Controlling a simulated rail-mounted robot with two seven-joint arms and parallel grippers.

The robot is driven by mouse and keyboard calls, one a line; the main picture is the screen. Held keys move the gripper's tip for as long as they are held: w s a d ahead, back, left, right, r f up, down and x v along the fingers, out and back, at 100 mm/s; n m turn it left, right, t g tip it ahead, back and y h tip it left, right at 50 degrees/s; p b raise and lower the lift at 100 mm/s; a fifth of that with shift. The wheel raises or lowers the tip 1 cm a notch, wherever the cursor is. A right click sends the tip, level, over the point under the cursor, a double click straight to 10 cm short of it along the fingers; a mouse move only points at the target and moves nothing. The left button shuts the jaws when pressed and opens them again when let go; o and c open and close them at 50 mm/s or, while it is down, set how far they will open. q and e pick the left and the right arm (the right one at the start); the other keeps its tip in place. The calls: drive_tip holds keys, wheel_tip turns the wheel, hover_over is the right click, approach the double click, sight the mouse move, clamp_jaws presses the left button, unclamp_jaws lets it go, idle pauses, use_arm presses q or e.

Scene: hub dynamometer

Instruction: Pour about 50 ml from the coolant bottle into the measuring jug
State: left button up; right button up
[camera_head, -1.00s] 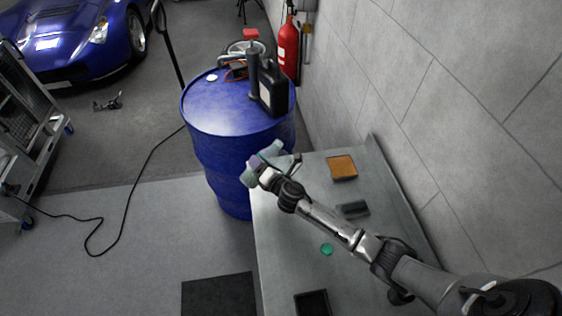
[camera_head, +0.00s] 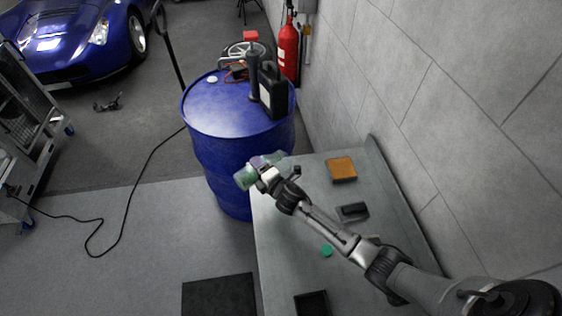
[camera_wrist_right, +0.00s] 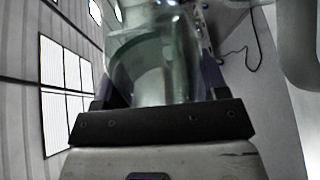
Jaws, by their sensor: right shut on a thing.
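My right gripper (camera_head: 262,172) is shut on a clear, greenish bottle (camera_head: 245,179), which I take for the coolant bottle. It is held tilted well over, above the far left end of the grey bench, in front of the blue drum. Part of it is hidden by the gripper. In the right wrist view the clear bottle (camera_wrist_right: 150,65) fills the space between the fingers, with a greenish body. A green cap (camera_head: 327,250) lies on the bench. I cannot make out a measuring jug. My left gripper is not in view.
The blue drum (camera_head: 230,112) carries a black canister (camera_head: 272,92) and other items. On the bench (camera_head: 285,235) lie an orange-brown sponge-like block (camera_head: 341,168), a dark small object (camera_head: 352,211) and a black tray (camera_head: 312,303). A grey wall borders the right side.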

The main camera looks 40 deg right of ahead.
drive_tip(key=shift+m, duration=0.5)
drive_tip(key=shift+d+m+y+p, duration=0.15)
drive_tip(key=shift+m+y+p, duration=0.15)
drive_tip(key=shift+m+p, duration=0.1)
drive_tip(key=shift+s+a, duration=0.1)
drive_tip(key=shift+a, duration=0.2)
idle(0.3)
drive_tip(key=shift+a, duration=0.2)
drive_tip(key=shift+s+a, duration=0.1)
drive_tip(key=shift+a, duration=0.25)
drive_tip(key=shift+a, duration=0.1)
idle(0.6)
drive_tip(key=shift+r, duration=0.1)
idle(0.6)
idle(0.6)
